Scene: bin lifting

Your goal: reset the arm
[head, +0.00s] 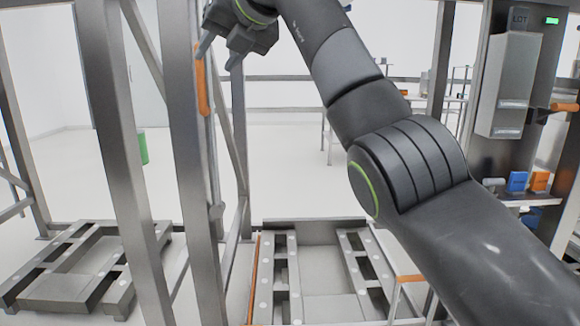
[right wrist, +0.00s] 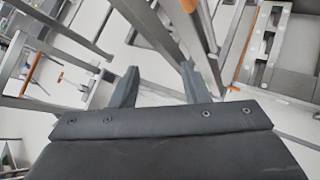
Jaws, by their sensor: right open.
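My right arm crosses the head view from the lower right up to the top middle. My right gripper (head: 222,47) is at the upper left of that view, close to a grey metal upright with an orange strip (head: 202,80); whether it touches the upright I cannot tell. In the right wrist view the two fingers of the right gripper (right wrist: 158,88) stand apart with nothing between them. My left gripper is not in the head view.
Grey metal frame posts (head: 120,130) stand at the left. A grey box (head: 508,85) hangs on a dark column at right. The white floor between is clear.

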